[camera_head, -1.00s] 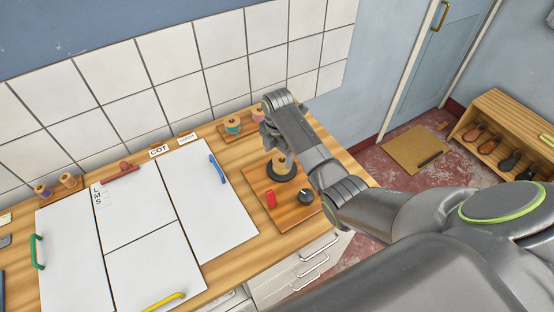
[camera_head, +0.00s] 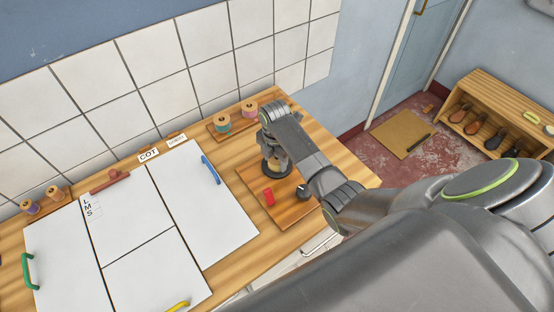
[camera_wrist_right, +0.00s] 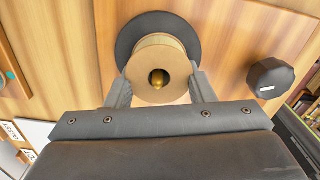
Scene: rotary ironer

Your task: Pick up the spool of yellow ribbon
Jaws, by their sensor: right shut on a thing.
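The spool of yellow ribbon (camera_wrist_right: 158,62) shows in the right wrist view, with tan flanges and a brass-coloured pin in its centre hole. It stands on a round black base (camera_wrist_right: 130,38) on a wooden board (camera_head: 285,212). My right gripper (camera_wrist_right: 160,84) has one finger on each side of the spool and is shut on it. In the head view my right gripper (camera_head: 276,153) is over the black base and hides most of the spool. I cannot see any gap between spool and base. My left gripper is not in view.
A teal spool (camera_head: 221,122) and a pink spool (camera_head: 249,108) stand behind, by the tiled wall. White panels (camera_head: 205,215) with coloured handles cover the counter to the left.

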